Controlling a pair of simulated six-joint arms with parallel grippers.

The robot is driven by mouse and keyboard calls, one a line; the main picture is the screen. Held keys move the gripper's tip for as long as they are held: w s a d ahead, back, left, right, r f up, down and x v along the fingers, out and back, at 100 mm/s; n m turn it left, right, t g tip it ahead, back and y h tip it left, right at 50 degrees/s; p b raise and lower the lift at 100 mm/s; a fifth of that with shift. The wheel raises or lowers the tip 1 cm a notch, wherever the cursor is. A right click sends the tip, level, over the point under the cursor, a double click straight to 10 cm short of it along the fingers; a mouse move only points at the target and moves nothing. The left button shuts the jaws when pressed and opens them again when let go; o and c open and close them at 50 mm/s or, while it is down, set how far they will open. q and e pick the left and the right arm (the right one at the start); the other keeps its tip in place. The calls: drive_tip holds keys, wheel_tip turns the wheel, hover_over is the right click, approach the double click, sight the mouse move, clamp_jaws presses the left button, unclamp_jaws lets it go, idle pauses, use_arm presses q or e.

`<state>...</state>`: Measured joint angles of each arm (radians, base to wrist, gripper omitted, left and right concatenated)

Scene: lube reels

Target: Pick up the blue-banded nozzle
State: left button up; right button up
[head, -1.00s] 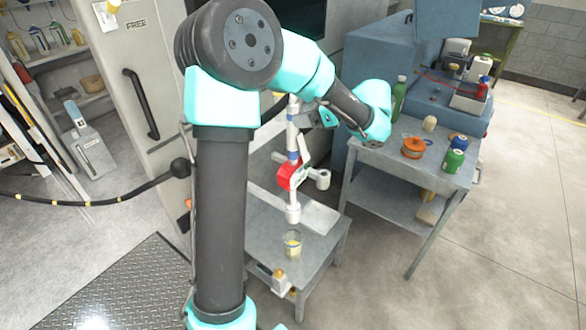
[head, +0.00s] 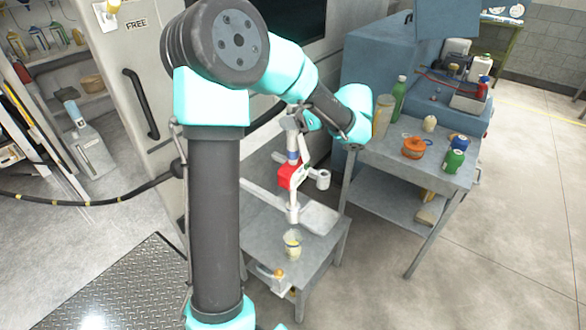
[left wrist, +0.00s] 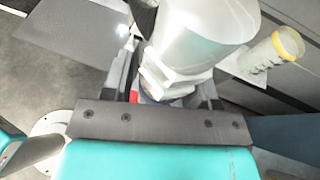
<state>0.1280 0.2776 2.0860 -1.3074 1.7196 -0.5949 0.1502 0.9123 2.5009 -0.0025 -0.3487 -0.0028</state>
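The blue-banded nozzle (head: 292,157) is a pale upright piece with a blue band, above a red part on a white stand (head: 292,212) on the low grey table. My left gripper (head: 303,122) is at its upper end, partly hidden by my wrist. In the left wrist view a large white cylinder with a stepped white collar, likely the nozzle's upper part (left wrist: 200,35), lies between the fingers of my left gripper (left wrist: 165,97). It hides the fingertips, so I cannot tell whether they grip it. My right gripper is not in view.
The taller grey table (head: 440,168) at right holds an orange pot (head: 413,147), a green bottle (head: 399,100) and small containers. A cabinet door (head: 125,60) stands behind my arm.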

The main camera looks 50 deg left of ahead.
use_arm(q)
clamp_jaws()
idle(0.3)
drive_tip(key=shift+r, duration=0.15)
idle(0.3)
wheel_tip(320, 180, up, 10)
drive_tip(key=shift+f, duration=0.1)
idle(0.4)
idle(0.4)
